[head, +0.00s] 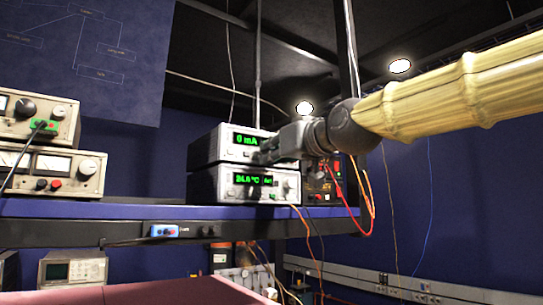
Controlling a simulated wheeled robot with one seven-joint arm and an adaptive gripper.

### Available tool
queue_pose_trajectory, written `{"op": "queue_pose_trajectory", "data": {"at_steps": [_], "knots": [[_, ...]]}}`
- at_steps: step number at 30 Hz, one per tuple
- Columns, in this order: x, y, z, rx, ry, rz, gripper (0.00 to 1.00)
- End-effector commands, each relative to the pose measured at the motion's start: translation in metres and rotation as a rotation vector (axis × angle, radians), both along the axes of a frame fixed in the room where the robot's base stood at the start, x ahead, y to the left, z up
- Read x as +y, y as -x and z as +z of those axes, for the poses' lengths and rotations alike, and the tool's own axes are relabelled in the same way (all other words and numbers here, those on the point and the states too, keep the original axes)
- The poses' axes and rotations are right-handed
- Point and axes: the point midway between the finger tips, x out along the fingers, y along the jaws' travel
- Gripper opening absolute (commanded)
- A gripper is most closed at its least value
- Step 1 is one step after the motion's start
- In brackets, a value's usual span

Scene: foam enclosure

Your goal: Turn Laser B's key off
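A white laser control unit (227,142) with a green "0 mA" display sits on top of a second white unit (208,188), whose green display reads about "24.6 °C". They stand on a blue-edged shelf. My gripper (262,157) is at the right part of the upper unit's front, its tips close to the panel below and right of the display. I cannot tell whether it touches. The gripper covers that part of the panel, and no key or Laser B label can be made out. Whether the fingers are open or shut does not show.
My arm comes in from the right. A dark box with red parts and cables (320,190) stands right of the units, partly behind my arm. Older beige instruments (50,172) are stacked at left. The blue shelf edge (120,210) runs below; cables hang from it.

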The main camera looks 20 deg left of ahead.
Motion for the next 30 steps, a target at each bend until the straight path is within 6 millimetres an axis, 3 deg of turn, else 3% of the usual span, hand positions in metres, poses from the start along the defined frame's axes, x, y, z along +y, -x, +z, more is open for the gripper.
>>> {"op": "queue_pose_trajectory", "data": {"at_steps": [18,19,22,30], "knots": [[0.0004,-0.0006,-0.0036,-0.025,0.027,0.0,0.0],[0.0004,-0.0006,-0.0036,-0.025,0.027,0.0,0.1],[0.0004,-0.0005,-0.003,-0.026,0.027,0.0,0.26],[0.0,-0.0001,-0.0013,-0.028,0.024,0.0,0.26]]}}
